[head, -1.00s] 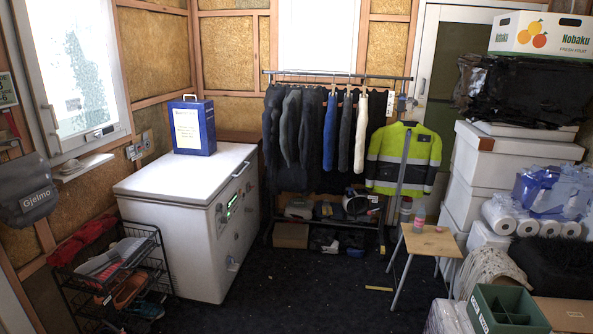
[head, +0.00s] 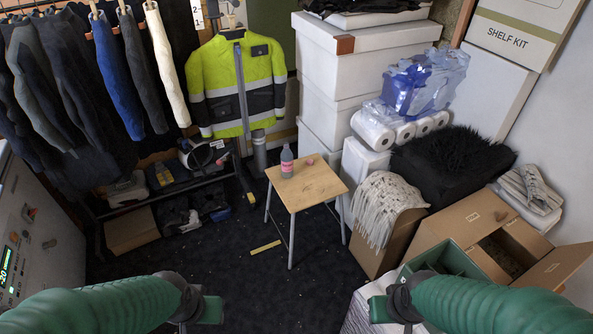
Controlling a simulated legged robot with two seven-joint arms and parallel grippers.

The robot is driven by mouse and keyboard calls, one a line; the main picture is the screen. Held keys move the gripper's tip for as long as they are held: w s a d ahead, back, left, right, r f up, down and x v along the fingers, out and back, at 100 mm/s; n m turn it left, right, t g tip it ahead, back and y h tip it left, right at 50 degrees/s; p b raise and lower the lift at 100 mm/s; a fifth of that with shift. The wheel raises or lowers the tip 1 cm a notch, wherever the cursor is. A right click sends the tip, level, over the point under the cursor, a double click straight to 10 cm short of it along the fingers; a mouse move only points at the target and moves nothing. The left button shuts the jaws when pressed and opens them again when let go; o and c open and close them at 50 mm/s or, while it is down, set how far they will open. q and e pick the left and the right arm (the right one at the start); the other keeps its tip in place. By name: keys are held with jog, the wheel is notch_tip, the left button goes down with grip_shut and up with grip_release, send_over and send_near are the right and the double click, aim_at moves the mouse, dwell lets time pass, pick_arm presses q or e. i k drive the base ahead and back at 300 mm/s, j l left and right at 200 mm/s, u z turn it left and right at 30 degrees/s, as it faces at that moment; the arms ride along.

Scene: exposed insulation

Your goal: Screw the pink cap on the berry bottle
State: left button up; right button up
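The berry bottle (head: 287,163), clear with a pink-red label, stands upright on a small wooden stool (head: 305,190) near the middle of the head view. My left gripper (head: 212,309) is low in the view, left of centre, well short of the stool. My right gripper (head: 380,308) is low right of centre, also well short of it. Neither gripper touches the bottle or cap. Their fingers cannot be made out.
A cardboard box with a shaggy cream cloth (head: 385,203) stands right of the stool. Open cardboard boxes (head: 505,240) and a green crate (head: 447,263) lie at right.

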aim_at(287, 158)
jog(key=i+z, duration=0.15)
jog(key=i+j+u, duration=0.15)
jog(key=i+u, duration=0.15)
jog(key=i, duration=0.5)
jog(key=i+j+z, duration=0.2)
jog(key=i, duration=0.2)
jog(key=i+z, duration=0.15)
jog(key=i, duration=0.25)
jog(key=i+j+z, duration=0.2)
jog(key=i, duration=0.2)
jog(key=i+j+z, duration=0.15)
jog(key=z, duration=0.15)
jog(key=i+j+z, duration=0.3)
